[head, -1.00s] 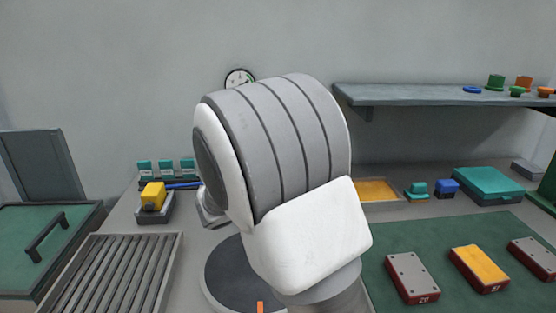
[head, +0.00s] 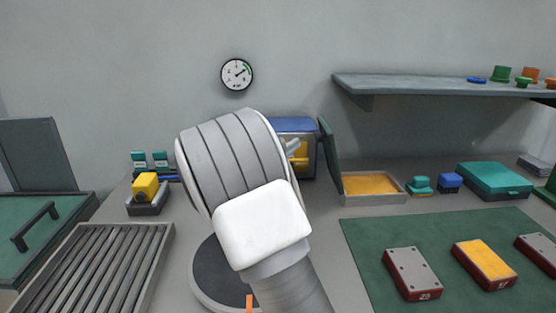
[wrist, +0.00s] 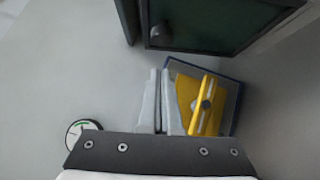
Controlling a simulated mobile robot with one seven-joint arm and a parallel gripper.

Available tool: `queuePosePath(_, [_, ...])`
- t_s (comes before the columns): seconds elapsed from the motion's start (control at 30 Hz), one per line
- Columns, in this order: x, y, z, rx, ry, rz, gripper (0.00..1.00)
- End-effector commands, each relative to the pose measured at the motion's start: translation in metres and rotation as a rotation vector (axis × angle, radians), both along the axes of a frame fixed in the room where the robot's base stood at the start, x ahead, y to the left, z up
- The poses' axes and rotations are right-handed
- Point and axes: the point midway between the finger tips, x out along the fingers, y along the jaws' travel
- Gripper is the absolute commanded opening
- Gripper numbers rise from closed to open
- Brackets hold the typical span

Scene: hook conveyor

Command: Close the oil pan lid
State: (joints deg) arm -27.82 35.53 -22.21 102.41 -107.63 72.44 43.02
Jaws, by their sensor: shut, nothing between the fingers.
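The oil pan (head: 394,199) is a shallow grey-rimmed tray with an amber surface, on the bench right of my arm in the head view. Its dark green lid (head: 329,146) stands open, nearly upright, at the pan's left side. In the wrist view the lid (wrist: 225,22) shows at the top as a dark-framed green panel with a dark round knob. My gripper (wrist: 160,73) is shut and empty, its fingertips below and apart from the lid in that picture. In the head view my arm hides most of the gripper (head: 294,145); its tips show left of the lid.
A blue box (head: 292,125) with a yellow part stands behind my gripper, close left of the lid. Teal and blue pieces (head: 449,181) sit right of the pan. A wall shelf (head: 430,88) hangs above. A roller conveyor (head: 95,265) lies at left.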

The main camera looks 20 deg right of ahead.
Motion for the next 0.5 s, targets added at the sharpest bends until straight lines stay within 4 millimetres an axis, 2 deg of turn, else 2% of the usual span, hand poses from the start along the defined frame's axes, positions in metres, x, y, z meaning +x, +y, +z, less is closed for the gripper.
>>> queuePosePath(0.1, [-0.006,-0.019,0.004,0.002,0.0,-0.003,0.0])
queuePosePath(0.2, [-0.008,-0.027,0.007,0.001,-0.001,-0.001,0.0])
queuePosePath(0.5, [-0.009,-0.034,0.009,0.002,0.001,0.0,0.0])
